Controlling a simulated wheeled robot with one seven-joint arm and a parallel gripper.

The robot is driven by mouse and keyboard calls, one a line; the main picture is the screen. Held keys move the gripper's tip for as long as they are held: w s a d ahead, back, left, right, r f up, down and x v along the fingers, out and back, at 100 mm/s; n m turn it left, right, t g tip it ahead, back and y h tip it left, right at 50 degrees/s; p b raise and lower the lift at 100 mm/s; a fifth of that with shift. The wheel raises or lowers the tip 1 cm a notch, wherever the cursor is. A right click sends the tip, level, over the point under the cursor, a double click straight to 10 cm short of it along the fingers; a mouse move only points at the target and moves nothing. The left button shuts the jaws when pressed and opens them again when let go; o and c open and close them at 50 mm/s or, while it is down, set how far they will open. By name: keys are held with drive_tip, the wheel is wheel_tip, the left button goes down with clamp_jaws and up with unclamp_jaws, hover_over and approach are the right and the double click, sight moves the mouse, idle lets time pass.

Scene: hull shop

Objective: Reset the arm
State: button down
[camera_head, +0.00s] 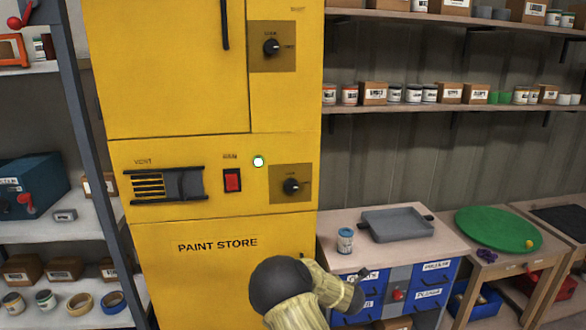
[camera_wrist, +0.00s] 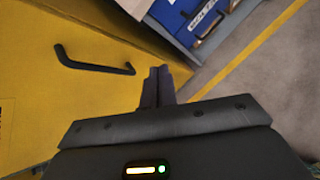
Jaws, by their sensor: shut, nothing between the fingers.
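My gripper (camera_wrist: 158,86) shows in the wrist view with its two dark fingers together and nothing between them. It is in front of the yellow paint store cabinet, near a black bar handle (camera_wrist: 92,64) and apart from it as far as I can tell. In the head view my arm (camera_head: 300,292) is bent at the bottom, in front of the lower right part of the yellow cabinet (camera_head: 215,285).
The cabinet front has a red switch (camera_head: 232,180), a vent slider (camera_head: 184,184) and two black knobs (camera_head: 291,187). To the right stands a bench with blue drawers (camera_head: 436,272), a grey tray (camera_head: 395,224) and a can (camera_head: 345,240). The grey floor (camera_wrist: 262,92) beside the cabinet looks clear.

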drive_tip(key=s+d+r+m+g+h+p, duration=0.2)
drive_tip(key=s+d+r+m+g+p, duration=0.3)
drive_tip(key=s+r+m, duration=1)
drive_tip(key=s+a+r+m+g+y+p, duration=0.1)
drive_tip(key=s+a+r+m+p, duration=0.1)
drive_tip(key=s+r+m, duration=0.2)
drive_tip(key=s+a+r+m+y+p, duration=0.1)
drive_tip(key=s+r+m, duration=0.3)
drive_tip(key=s+m, duration=0.6)
drive_tip(key=s+a+p, duration=0.1)
drive_tip(key=s, duration=0.4)
drive_tip(key=shift+m+g, duration=0.4)
drive_tip(key=shift+r, duration=0.1)
